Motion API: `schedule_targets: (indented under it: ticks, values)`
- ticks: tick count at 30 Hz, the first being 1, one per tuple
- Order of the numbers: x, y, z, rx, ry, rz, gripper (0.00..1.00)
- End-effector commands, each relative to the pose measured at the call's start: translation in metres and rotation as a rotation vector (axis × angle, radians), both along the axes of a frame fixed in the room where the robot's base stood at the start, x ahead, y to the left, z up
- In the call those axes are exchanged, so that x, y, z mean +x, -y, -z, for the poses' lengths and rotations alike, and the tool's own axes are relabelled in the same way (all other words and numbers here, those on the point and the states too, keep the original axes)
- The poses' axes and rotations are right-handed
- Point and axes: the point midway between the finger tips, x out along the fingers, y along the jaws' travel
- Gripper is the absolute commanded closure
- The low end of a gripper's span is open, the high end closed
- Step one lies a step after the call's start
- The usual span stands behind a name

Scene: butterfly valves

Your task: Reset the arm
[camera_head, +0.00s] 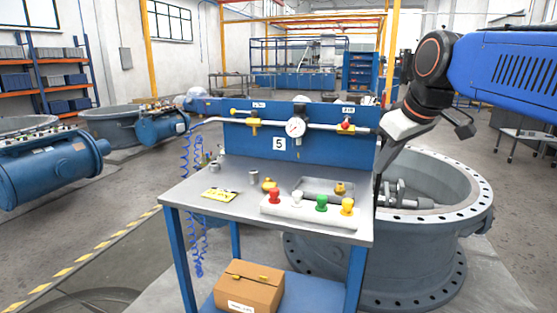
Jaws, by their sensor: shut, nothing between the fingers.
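My arm comes in from the upper right and bends down. My gripper (382,158) points downward at the right edge of the workbench (225,180), beside the large grey butterfly valve (440,235). It is seen edge-on and small, and it is shut with nothing held. The bench carries a control box (310,212) with red, white, green and yellow knobs. A gauge (295,128) and a pipe with a yellow valve (253,123) and a red valve (346,127) are on the blue back panel (235,143).
A cardboard box (248,288) sits on the bench's lower shelf. A metal tray (325,188) and small brass parts lie on the bench. Blue-and-grey valve bodies (60,165) stand at left. Floor between them and the bench is open, with a yellow striped line (90,258).

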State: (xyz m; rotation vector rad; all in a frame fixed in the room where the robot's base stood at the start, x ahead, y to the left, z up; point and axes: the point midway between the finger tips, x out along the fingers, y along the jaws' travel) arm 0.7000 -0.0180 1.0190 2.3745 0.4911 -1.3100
Motion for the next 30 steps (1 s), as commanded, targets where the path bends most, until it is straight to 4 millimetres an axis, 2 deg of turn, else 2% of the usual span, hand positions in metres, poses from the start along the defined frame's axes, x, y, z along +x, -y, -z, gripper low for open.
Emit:
schedule_targets:
  ticks: [1,5,12,15,18,23,30]
  values:
    - [-0.020,0.006,0.019,0.011,-0.015,0.039,1.00]
    - [-0.065,0.020,0.070,0.041,-0.049,0.151,1.00]
    - [-0.148,0.040,0.172,0.091,-0.106,0.350,1.00]
    - [-0.175,0.045,0.209,0.109,-0.123,0.418,1.00]
    - [-0.195,0.049,0.236,0.120,-0.135,0.466,1.00]
    - [-0.209,0.052,0.256,0.129,-0.144,0.504,1.00]
    - [-0.210,0.052,0.258,0.130,-0.145,0.508,1.00]
